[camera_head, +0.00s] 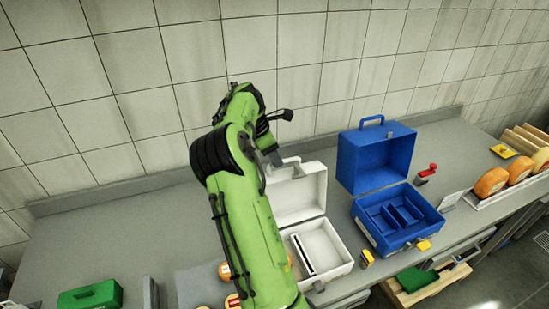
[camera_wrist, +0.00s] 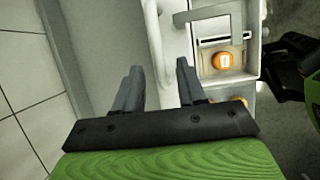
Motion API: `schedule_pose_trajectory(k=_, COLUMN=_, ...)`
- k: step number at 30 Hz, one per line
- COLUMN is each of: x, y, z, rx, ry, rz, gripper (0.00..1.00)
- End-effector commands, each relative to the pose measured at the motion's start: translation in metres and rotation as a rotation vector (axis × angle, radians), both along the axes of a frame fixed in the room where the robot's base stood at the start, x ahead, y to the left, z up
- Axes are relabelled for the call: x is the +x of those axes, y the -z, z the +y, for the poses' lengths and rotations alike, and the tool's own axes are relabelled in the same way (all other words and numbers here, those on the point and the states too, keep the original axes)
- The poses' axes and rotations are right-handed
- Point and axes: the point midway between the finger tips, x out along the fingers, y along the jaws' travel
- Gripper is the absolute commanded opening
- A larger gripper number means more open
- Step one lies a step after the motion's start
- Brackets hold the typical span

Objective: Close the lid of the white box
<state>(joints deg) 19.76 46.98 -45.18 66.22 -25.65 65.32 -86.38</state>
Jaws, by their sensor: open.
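The white box (camera_head: 338,268) stands open on the counter, with its lid (camera_head: 310,190) raised upright at the back and a handle on its top edge. My gripper (camera_head: 274,158) is by the lid's top left corner; my arm covers the box's left side. Whether a finger touches the lid I cannot tell.
An open blue box (camera_head: 385,215) stands right of the white box. A red-handled item (camera_head: 427,174) and a rack of orange cheese wheels (camera_head: 490,182) are farther right. A green box (camera_head: 90,296) is at the front left. The counter's back left is clear, before a tiled wall.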

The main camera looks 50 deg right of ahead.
Motion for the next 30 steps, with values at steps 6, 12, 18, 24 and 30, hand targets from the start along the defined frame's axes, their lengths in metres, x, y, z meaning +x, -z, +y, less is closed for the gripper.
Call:
schedule_pose_trajectory(k=6, x=-0.0025, y=0.0117, z=-0.0046, rx=0.0, ry=0.0, rz=-0.001, gripper=0.4)
schedule_pose_trajectory(k=12, x=-0.0025, y=0.0113, z=-0.0045, rx=0.0, ry=0.0, rz=-0.001, gripper=0.34)
schedule_pose_trajectory(k=18, x=-0.0023, y=0.0111, z=-0.0045, rx=0.0, ry=0.0, rz=-0.001, gripper=0.03)
schedule_pose_trajectory(k=24, x=-0.0023, y=0.0111, z=-0.0043, rx=0.0, ry=0.0, rz=-0.001, gripper=0.0)
schedule_pose_trajectory(k=30, x=-0.002, y=0.0111, z=-0.0043, rx=-0.002, ry=-0.001, rz=-0.003, gripper=0.0)
